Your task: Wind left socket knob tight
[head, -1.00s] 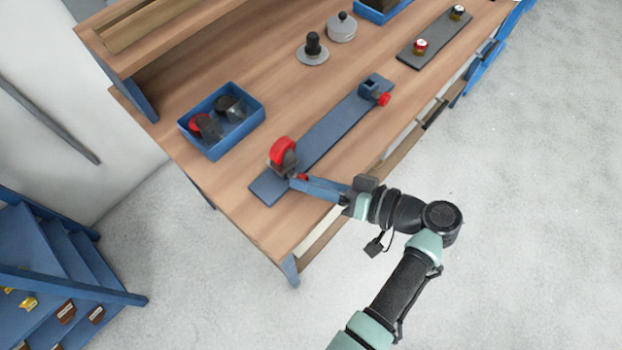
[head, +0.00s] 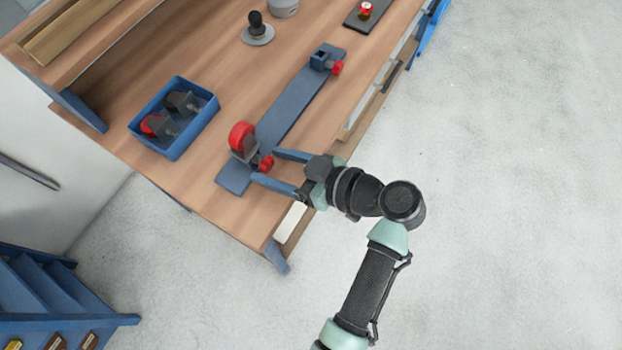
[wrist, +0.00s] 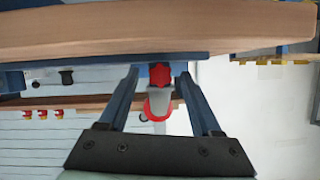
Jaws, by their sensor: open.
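The left socket's red knob (head: 266,162) faces the front edge of the bench, at the near end of the blue base strip (head: 292,105). A caster with a red wheel (head: 241,136) stands upright at this socket. My gripper (head: 264,167) is open, with one finger on each side of the knob. In the wrist view the lobed knob (wrist: 160,74) lies between the fingertips, with a gap on both sides, and the red wheel (wrist: 157,107) shows beyond it. The far socket (head: 322,57) looks empty and has its own red knob (head: 337,68).
A blue bin (head: 168,153) with dark and red casters stands left on the wooden bench (head: 205,195). A stand with a black knob (head: 257,30) and a dark strip with a red-topped piece (head: 366,9) lie farther back. Open floor is on the right.

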